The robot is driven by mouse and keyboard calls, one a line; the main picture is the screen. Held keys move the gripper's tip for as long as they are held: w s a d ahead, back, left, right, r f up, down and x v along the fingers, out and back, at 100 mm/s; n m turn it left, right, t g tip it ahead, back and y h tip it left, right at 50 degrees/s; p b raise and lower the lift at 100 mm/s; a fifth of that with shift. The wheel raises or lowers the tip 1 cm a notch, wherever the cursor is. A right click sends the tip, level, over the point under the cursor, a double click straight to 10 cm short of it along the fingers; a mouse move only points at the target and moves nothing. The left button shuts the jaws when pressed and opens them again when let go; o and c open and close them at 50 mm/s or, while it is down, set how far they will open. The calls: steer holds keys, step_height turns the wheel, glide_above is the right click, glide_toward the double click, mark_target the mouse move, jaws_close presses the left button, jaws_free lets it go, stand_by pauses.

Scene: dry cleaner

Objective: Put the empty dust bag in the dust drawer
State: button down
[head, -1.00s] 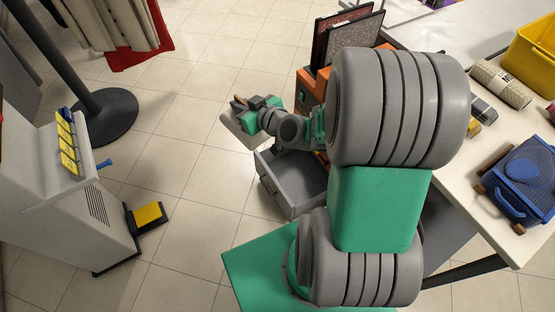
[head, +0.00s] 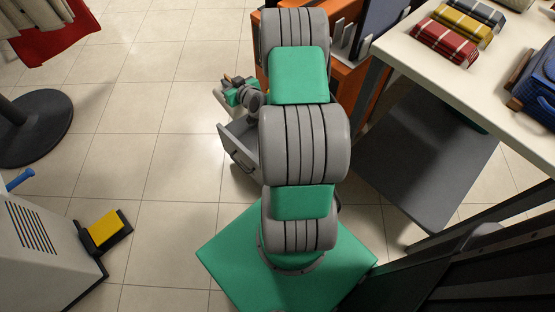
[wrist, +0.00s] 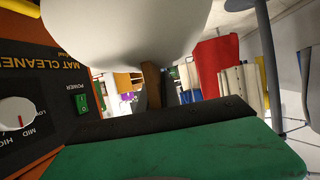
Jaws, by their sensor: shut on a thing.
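My gripper (head: 238,92) is shut on the pale dust bag (head: 220,92), beyond my large grey and green arm links in the head view. In the wrist view the bag (wrist: 120,25) is a big whitish shape across the top, above the green finger with its dark pad. The grey dust drawer (head: 238,158) stands pulled out low at the orange machine, with a handle on its front. The gripper and bag appear near the drawer's far side; their height over it is unclear. My arm hides part of the drawer and its inside.
The orange mat cleaner (head: 342,88) has a dark control panel (wrist: 40,100) close by in the wrist view. A white table (head: 425,60) with folded striped cloths stands right, above a grey lower shelf (head: 425,155). Tiled floor (head: 150,150) is clear at left, before a yellow pedal (head: 103,228).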

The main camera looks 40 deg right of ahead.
steer(key=s+d+f+m+h+b, duration=0.1)
steer(key=d+f+b, duration=0.35)
steer(key=f, duration=0.95)
steer(key=s+d+f+m+g+h+b, duration=0.1)
steer(key=d+f+b, duration=0.1)
steer(key=f+b, duration=0.8)
steer(key=s+d+f+m+h+b, duration=0.1)
steer(key=s+d+f+b, duration=0.2)
steer(key=f, duration=1.4)
steer(key=d+b, duration=0.1)
steer(key=d, duration=0.2)
steer(key=w+d+b, duration=0.1)
steer(key=d, duration=0.2)
steer(key=d+b, duration=0.2)
steer(key=d, duration=0.1)
steer(key=shift+w+f, duration=0.3)
steer(key=shift+w, duration=0.05)
steer(key=shift+a, duration=0.1)
steer(key=c, duration=1.6)
jaws_free()
steer(key=shift+o, duration=0.2)
steer(key=shift+r, duration=0.1)
